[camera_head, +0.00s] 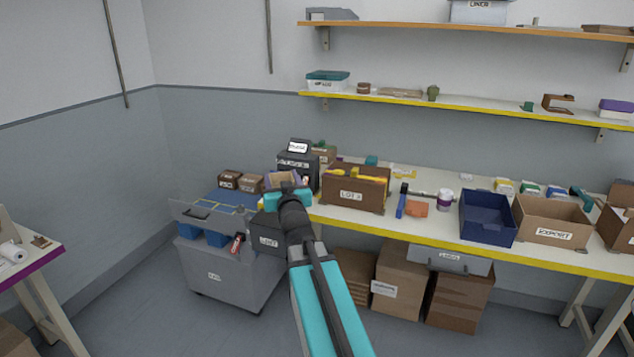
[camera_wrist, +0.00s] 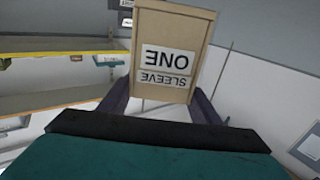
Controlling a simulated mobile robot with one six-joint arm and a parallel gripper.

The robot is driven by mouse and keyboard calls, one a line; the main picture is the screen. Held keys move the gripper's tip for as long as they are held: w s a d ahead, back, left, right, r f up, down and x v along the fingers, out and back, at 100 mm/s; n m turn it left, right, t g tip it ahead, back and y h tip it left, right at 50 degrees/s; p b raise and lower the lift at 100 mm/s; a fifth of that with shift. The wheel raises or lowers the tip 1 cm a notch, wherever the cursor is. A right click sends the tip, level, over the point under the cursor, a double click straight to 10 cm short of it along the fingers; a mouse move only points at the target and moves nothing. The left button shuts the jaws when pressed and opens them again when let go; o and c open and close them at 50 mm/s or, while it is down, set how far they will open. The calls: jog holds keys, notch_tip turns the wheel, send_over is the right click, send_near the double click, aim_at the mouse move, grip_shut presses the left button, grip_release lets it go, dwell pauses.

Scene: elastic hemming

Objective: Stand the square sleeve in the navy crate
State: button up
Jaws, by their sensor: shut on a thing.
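The square sleeve (camera_wrist: 168,32) is a tan cardboard piece with a white label reading "SLEEVE ONE", upside down in the wrist view. My gripper (camera_wrist: 161,103) is shut on it, with a dark finger on each side. In the head view the sleeve (camera_head: 281,179) shows small at the end of my arm, partly hidden by my gripper (camera_head: 285,189), near the left end of the bench. The navy crate (camera_head: 487,237) stands on the bench to the right, well apart from my gripper. Its visible inside looks empty.
A brown "LOT" box (camera_head: 351,198) with yellow things stands between my gripper and the crate. A blue-handled tool (camera_head: 401,204), an orange block (camera_head: 418,208) and a white-purple tub (camera_head: 444,200) lie left of the crate. The "EXPORT" box (camera_head: 553,235) stands close on its right.

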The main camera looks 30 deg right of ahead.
jog(key=w+a+r+n+y, duration=0.1)
jog(key=a+r+n+y, duration=0.1)
jog(key=a, duration=1.1)
jog(key=w+a+r+n+y, duration=0.2)
jog(key=a+y, duration=0.2)
jog(key=a, duration=0.9)
jog(key=shift+w+a+r+t, duration=0.2)
jog(key=shift+a+r+t, duration=0.1)
jog(key=shift+t, duration=0.1)
jog(key=shift+w, duration=0.1)
